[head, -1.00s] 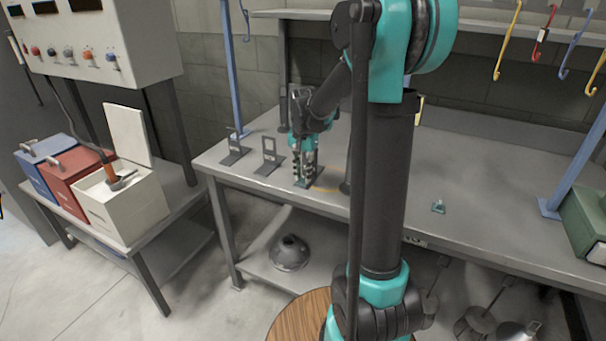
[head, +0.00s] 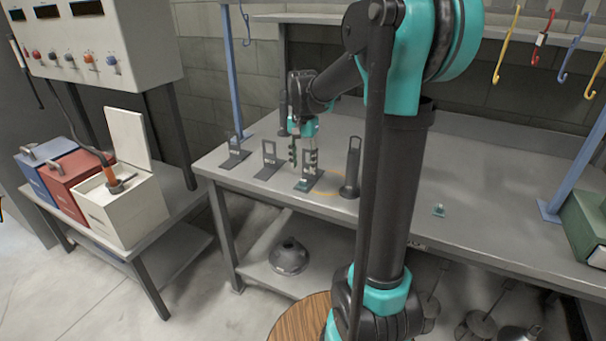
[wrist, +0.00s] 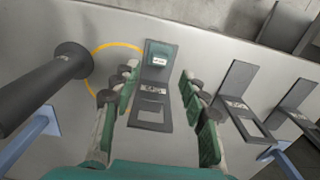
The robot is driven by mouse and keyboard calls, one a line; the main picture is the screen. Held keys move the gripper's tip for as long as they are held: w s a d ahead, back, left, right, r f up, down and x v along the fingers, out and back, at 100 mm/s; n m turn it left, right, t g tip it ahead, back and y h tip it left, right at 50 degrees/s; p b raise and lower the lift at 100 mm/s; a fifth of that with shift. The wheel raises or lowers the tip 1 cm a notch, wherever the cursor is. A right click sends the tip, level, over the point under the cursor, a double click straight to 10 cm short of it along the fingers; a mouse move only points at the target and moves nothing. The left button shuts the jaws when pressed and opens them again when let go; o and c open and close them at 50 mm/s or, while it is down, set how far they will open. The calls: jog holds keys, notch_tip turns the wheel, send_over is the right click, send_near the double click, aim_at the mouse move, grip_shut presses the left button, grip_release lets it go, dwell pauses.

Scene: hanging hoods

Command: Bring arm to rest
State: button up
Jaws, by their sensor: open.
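My gripper (head: 303,150) is open and empty, held above the left part of the grey workbench (head: 480,190). In the wrist view, its two fingers (wrist: 160,95) stand apart on either side of a dark stand with a window cut in it (wrist: 151,117). A small green block with a white label (wrist: 161,57) sits on this stand's plate, apart from the fingers. The same stand is below my gripper in the head view (head: 309,180).
Two similar stands (head: 269,160) (head: 234,152) are to the left. A dark upright post (head: 351,170) and a yellow ring marking are to the right. A small teal piece (head: 438,210) lies farther right. Coloured hooks (head: 507,40) hang above. A side table holds blue, red and white boxes (head: 130,210).

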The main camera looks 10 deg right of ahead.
notch_tip(320, 180, up, 6)
jog(key=s+d+f+n+t, duration=0.2)
jog(key=s+f+n, duration=0.1)
jog(key=s+f, duration=0.6)
jog(key=s+d+f+n+t, duration=0.2)
jog(key=s+f+n, duration=0.2)
jog(key=s+f, duration=0.5)
jog(key=s, duration=0.4)
jog(key=shift+f, duration=0.35)
